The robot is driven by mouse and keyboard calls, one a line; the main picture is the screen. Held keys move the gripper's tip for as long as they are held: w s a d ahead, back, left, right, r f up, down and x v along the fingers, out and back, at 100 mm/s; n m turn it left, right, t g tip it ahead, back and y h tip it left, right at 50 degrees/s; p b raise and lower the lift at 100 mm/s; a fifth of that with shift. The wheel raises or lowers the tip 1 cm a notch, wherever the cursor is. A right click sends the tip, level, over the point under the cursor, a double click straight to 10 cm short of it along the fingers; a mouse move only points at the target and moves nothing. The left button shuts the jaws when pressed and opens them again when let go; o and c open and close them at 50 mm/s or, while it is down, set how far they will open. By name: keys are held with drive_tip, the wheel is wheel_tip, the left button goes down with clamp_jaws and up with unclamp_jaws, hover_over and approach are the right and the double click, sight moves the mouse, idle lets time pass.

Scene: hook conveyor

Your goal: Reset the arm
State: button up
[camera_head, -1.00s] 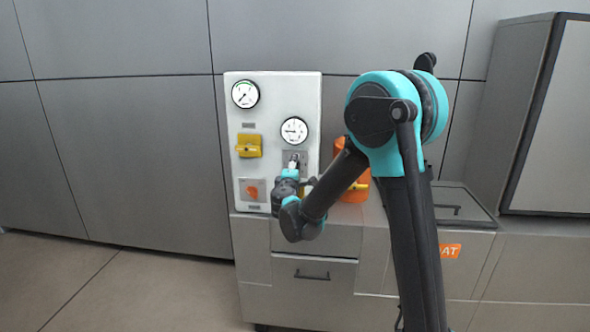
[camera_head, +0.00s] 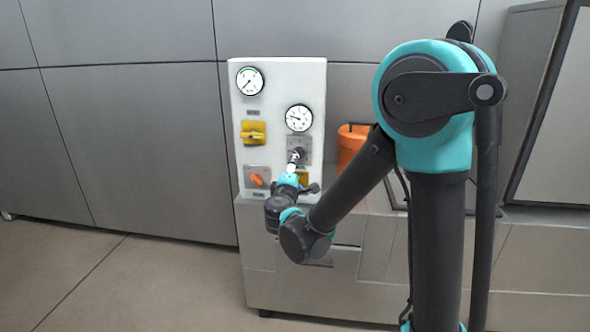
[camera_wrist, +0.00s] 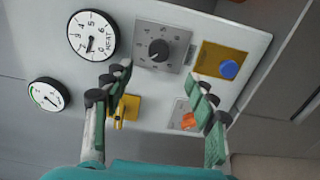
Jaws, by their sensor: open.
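My gripper (camera_wrist: 161,108) is open and empty in the wrist view, with its two fingers spread in front of the white control panel (camera_wrist: 262,45). A dark knob (camera_wrist: 159,50) on a grey numbered plate shows beyond the fingertips, apart from them as far as I can tell. In the head view my gripper (camera_head: 294,160) is small, in front of the same panel (camera_head: 280,80), and partly hides the knob's plate (camera_head: 304,147). My arm reaches forward and down to it from the right. The gap between the fingers is too small to judge in the head view.
The panel bears two round gauges (camera_head: 249,81), a yellow switch (camera_head: 253,133) and an orange knob (camera_head: 257,180). An orange container (camera_head: 351,143) stands behind my arm. A grey cabinet (camera_head: 262,257) is below the panel. Open floor (camera_head: 110,285) lies at the left.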

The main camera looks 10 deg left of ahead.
drive_tip(key=s+d+f+m+g+h, duration=0.1)
drive_tip(key=s+d+f+m+g, duration=0.25)
drive_tip(key=d, duration=0.55)
drive_tip(key=s+d+f+m+g+h, duration=0.2)
drive_tip(key=d+f+m, duration=0.2)
drive_tip(key=d, duration=0.5)
drive_tip(key=s+d+f+m+g+h, duration=0.1)
drive_tip(key=s+d+f+m+g, duration=0.25)
drive_tip(key=d, duration=0.55)
drive_tip(key=s+d+f+m+g+y, duration=0.1)
drive_tip(key=s+f+m+g+y, duration=0.1)
drive_tip(key=s, duration=0.6)
drive_tip(key=s+d+f+m+g+y, duration=0.1)
drive_tip(key=s+f+m+g+y, duration=0.1)
drive_tip(key=s+f+m, duration=0.2)
drive_tip(key=s+f, duration=0.3)
drive_tip(key=s, duration=0.1)
drive_tip(key=shift+s+f+m+g+y, duration=0.2)
drive_tip(key=shift+s+m+g+y, duration=0.1)
drive_tip(key=shift+s+g, duration=0.1)
